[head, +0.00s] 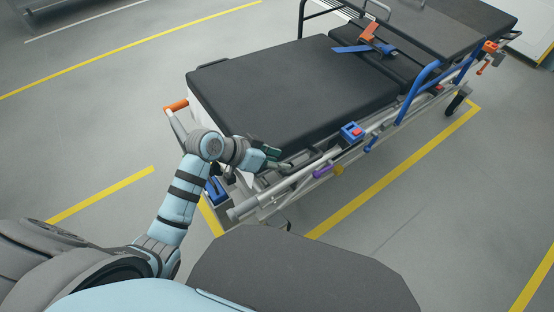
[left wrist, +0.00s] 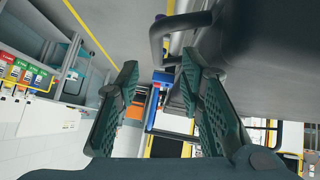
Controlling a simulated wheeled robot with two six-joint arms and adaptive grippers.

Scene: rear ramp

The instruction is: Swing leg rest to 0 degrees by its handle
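The leg rest (head: 290,95) is the long black padded section at the near end of the stretcher. It looks close to level, but I cannot read its exact angle. My left gripper (head: 276,160) is at its near lower edge, beside the side rail. In the left wrist view, the left gripper (left wrist: 159,64) has its fingers spread apart with nothing between them. A dark looped handle (left wrist: 156,38) shows just beyond the fingertips, beside the black pad's underside (left wrist: 270,50). The handle appears apart from the fingers. My right gripper is not in view.
The stretcher frame has a grey side rail (head: 245,207), a blue-and-red latch (head: 352,132), a purple part (head: 322,169) and a blue side bar (head: 415,92). An orange grip (head: 176,105) is at its left corner. Open grey floor with yellow lines surrounds it.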

